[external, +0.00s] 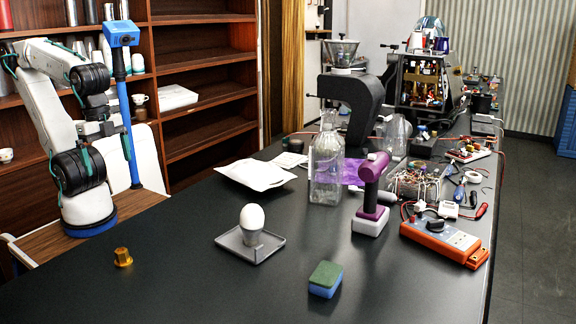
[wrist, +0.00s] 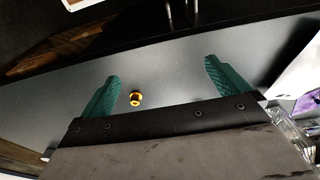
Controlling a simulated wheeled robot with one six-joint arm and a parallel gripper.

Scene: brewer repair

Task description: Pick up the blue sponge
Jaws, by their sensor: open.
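The blue sponge (external: 325,280) has a dark green top layer and lies on the black table near its front edge, right of centre in the external view. It does not show in the wrist view. My gripper (wrist: 163,80) is open, with two green fingers spread apart and nothing between them but table surface and a small gold capsule beyond. In the external view my arm stands at the left, far from the sponge; the gripper's fingers cannot be made out clearly there.
The gold capsule (external: 123,257) stands at the table's left; it also shows in the wrist view (wrist: 136,98). A purple drill (external: 371,195), clear bottle (external: 326,170) and orange meter (external: 443,243) stand behind the sponge.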

